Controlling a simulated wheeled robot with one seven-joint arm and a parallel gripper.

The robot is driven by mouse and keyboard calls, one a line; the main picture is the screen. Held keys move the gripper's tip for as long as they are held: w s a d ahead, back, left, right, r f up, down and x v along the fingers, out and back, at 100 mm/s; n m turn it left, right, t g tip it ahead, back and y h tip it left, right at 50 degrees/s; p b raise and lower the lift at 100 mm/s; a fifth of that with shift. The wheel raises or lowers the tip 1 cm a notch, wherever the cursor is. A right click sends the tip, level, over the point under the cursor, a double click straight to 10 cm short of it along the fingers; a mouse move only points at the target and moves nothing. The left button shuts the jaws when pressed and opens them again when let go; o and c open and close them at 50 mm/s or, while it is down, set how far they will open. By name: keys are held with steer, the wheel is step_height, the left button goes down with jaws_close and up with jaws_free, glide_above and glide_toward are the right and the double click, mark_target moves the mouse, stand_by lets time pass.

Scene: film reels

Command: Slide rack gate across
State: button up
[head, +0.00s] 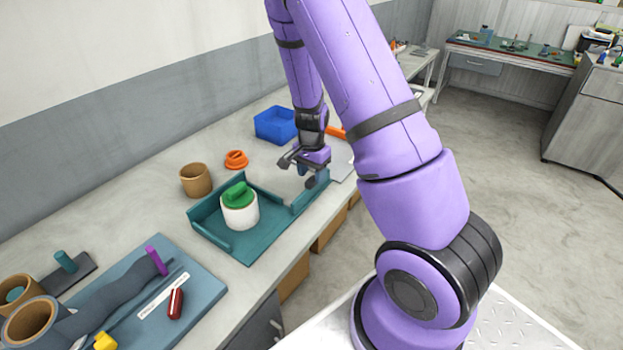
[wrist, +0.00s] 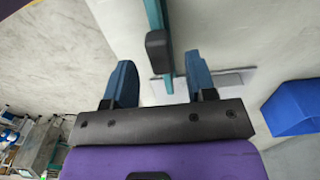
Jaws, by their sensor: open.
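A teal rack tray (head: 250,249) with low walls stands on the bench in the head view. A white cylinder (head: 241,216) with a green top (head: 237,194) sits in it. The rack's teal gate (head: 311,192) is at its right end, partly hidden by my gripper. My gripper (head: 302,170) is over that end. In the wrist view a teal bar with a black knob (wrist: 158,50) shows between the two blue fingers of my gripper (wrist: 160,72). The fingers are apart, with space on both sides of the knob. I cannot tell whether they are level with it.
A blue bin (head: 275,125) stands behind my gripper; it also shows in the wrist view (wrist: 294,105). An orange piece (head: 236,159) and a brown cup (head: 196,180) are behind the rack. A blue board (head: 205,285) with tools lies front left. Bare bench lies between.

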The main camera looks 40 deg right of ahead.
mark_target(312, 188)
steer(key=shift+f, duration=1.2)
